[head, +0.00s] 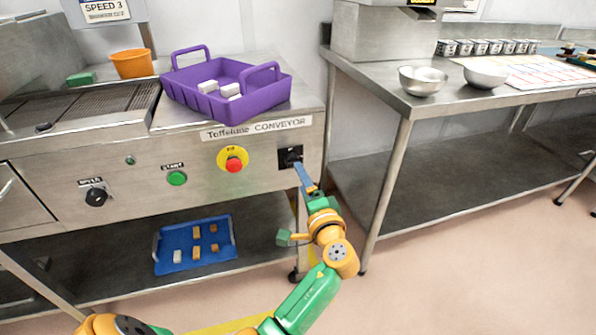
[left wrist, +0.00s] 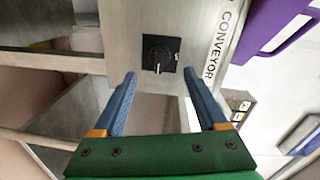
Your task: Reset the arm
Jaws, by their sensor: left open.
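My left arm (head: 310,295), green and orange, reaches up from the bottom of the head view to the right end of the conveyor front. Its gripper (head: 304,177) has blue fingers close to the black rotary switch (head: 290,157) on that panel. In the left wrist view the fingers stand wide apart with nothing between them, and the gripper (left wrist: 159,74) faces the switch (left wrist: 160,54). The switch lies beyond the fingertips, and I see no contact. The fingers partly overlap the panel in the head view. My right gripper is not in view.
The conveyor front (head: 140,190) carries a red stop button (head: 234,165), a green start button (head: 177,178) and a speed knob (head: 96,197). A purple crate (head: 205,104) stands on top. A blue tray (head: 165,266) lies on the lower shelf. A steel table (head: 400,108) stands at right.

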